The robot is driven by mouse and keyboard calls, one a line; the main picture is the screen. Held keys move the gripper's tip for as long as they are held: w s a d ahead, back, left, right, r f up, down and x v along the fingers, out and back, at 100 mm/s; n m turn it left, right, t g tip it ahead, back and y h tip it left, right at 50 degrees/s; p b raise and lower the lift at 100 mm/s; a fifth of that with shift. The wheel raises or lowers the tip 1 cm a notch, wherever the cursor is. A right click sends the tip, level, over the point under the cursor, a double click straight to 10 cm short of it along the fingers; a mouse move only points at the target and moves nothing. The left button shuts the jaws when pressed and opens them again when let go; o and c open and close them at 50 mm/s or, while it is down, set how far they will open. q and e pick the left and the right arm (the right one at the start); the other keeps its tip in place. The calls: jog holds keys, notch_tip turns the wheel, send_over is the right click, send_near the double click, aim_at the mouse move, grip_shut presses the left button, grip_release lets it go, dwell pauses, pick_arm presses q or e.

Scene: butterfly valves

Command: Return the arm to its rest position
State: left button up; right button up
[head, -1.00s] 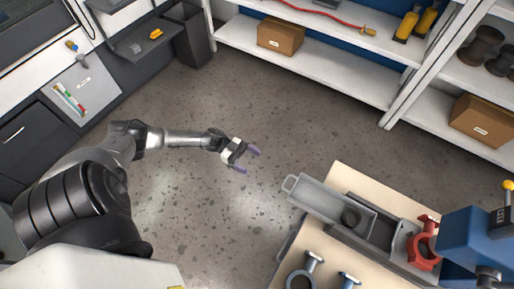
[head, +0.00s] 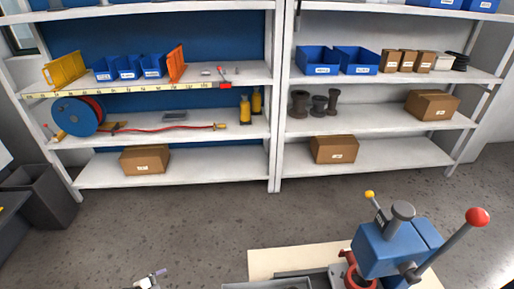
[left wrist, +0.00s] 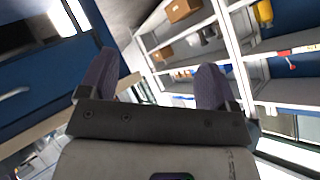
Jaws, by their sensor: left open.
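My left gripper (head: 150,280) shows only in part at the bottom edge of the head view, over the floor to the left of the bench. In the left wrist view my left gripper (left wrist: 155,85) has its two purple-grey fingers spread apart with nothing between them. The rest of my left arm is below the head view. My right arm and gripper are not seen.
A bench (head: 300,260) with a blue press (head: 385,245) and a red valve body (head: 355,278) stands at bottom right. Shelves (head: 210,172) line the back wall. A dark bin (head: 45,195) stands at left. The floor between is clear.

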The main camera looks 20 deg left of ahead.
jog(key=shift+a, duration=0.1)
pick_arm(q)
jog(key=w+d+r+n+g+y, duration=0.1)
jog(key=d+r+n+g+y, duration=0.2)
jog(key=r+y, duration=0.4)
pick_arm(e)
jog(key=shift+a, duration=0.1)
pick_arm(q)
jog(key=s+d+r+n+g+h, duration=0.1)
jog(key=s+d+r+n, duration=0.1)
jog(key=s+d+r, duration=0.5)
jog(key=s+d+r+n+g+h, duration=0.1)
jog(key=s+d+r+n, duration=0.1)
jog(key=s+d, duration=0.6)
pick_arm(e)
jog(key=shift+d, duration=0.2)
pick_arm(q)
jog(key=s+d+f+n+g+h+p, duration=0.1)
jog(key=s+d+f+n+g+h, duration=0.1)
jog(key=s+d, duration=0.55)
notch_tip(320, 180, up, 30)
jog(key=a+p, duration=0.1)
jog(key=p, duration=2.9)
jog(key=shift+s+a, duration=0.25)
jog(key=shift+s, duration=0.2)
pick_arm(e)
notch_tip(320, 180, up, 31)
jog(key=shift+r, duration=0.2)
